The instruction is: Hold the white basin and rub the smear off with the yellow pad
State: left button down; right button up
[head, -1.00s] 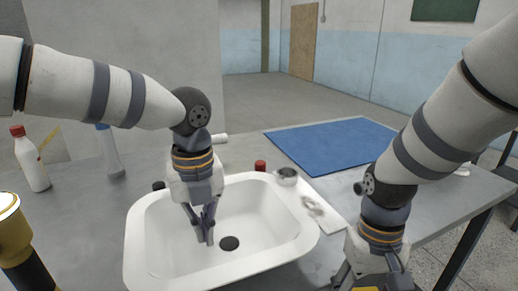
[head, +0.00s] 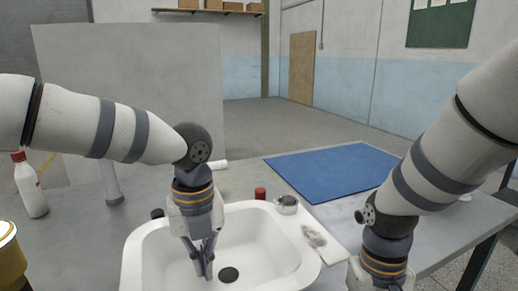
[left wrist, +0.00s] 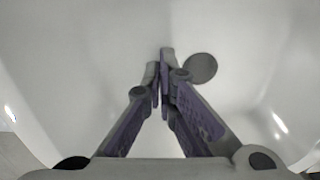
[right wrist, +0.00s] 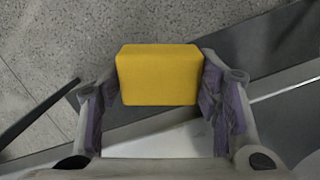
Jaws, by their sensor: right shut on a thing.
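The white basin (head: 135,262) sits on the grey table, its lower part cut off by the head view's bottom edge. My left gripper (head: 207,277) points down inside it, beside the dark round drain (head: 228,275). In the left wrist view its fingertips (left wrist: 161,72) are together with nothing between them; contact with the basin floor is unclear. The yellow pad (right wrist: 158,75) is held between the fingers of my right gripper (right wrist: 160,92), to the right of the basin. The pad is out of the head view. I cannot make out a smear on the visible basin surfaces.
A blue mat (head: 335,172) lies on the table behind. A metal tin (head: 287,205), a red-capped item (head: 260,193) and a small crumpled object (head: 314,236) are near the basin's right side. A white red-capped bottle (head: 30,188) stands at left.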

pick_arm(q)
jog(key=shift+f, duration=0.95)
dwell(1.1)
jog(key=shift+s, duration=0.1)
pick_arm(e)
jog(key=w+d+r+n+t, duration=0.1)
jog(key=w+d+r+n, duration=0.15)
jog(key=d+r, duration=0.4)
jog(key=w+a+r+m, duration=0.1)
jog(key=w+a+r, duration=0.5)
jog(key=r, duration=0.3)
jog(key=w+a+r+m, duration=0.2)
jog(key=w+a+r, duration=0.3)
jog(key=a+r, duration=0.3)
jog(key=shift+w+d+f+n+t, duration=0.15)
jog(key=shift+d+f, duration=0.15)
jog(key=shift+f, duration=0.6)
jog(key=shift+s+d+f+n+t, duration=0.15)
jog(key=shift+d+f, duration=0.1)
jog(key=shift+f, duration=0.6)
jog(key=shift+w, duration=0.1)
